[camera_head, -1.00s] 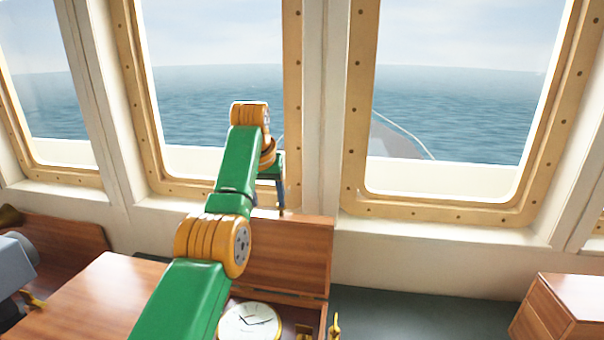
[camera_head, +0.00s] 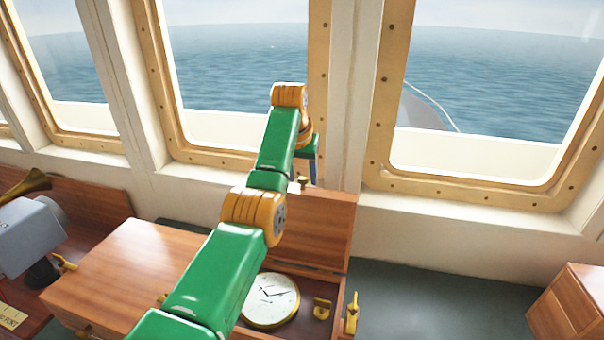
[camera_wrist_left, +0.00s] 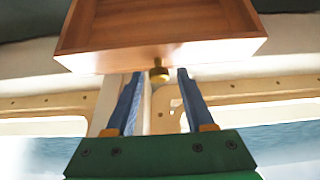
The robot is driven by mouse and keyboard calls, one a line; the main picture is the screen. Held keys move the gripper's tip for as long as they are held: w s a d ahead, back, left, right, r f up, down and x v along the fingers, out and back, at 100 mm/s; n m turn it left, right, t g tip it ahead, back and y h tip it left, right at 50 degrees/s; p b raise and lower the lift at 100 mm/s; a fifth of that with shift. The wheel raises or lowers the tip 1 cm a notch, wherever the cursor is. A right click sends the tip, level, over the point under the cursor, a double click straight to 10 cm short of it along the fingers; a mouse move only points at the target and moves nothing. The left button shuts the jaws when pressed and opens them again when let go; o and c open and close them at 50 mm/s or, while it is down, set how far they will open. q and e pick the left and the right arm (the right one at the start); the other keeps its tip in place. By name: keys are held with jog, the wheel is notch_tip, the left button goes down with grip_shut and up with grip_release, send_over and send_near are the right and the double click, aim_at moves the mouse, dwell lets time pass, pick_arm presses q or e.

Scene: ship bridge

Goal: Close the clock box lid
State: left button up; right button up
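The clock box (camera_head: 341,318) stands open on the counter, with a round white-faced clock (camera_head: 270,300) and brass fittings inside. Its wooden lid (camera_head: 325,230) stands raised at the back; my left arm covers part of lid and box. My left gripper (camera_head: 308,183) is at the lid's top edge. In the left wrist view its two blue fingers (camera_wrist_left: 158,76) are spread apart, their tips close to the lid's edge (camera_wrist_left: 215,50). A brass knob (camera_wrist_left: 158,72) on that edge lies between the fingertips; contact is not clear. My right gripper is not in view.
A closed wooden box (camera_head: 120,270) stands left of the clock box. A grey device (camera_head: 30,235) and a brass horn (camera_head: 28,184) are at far left. Another wooden box (camera_head: 575,305) is at right. Dark counter between is clear (camera_head: 430,300). Windows rise behind.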

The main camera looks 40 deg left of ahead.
pick_arm(q)
jog(key=shift+s+d+r, duration=0.1)
grip_shut()
dwell(1.1)
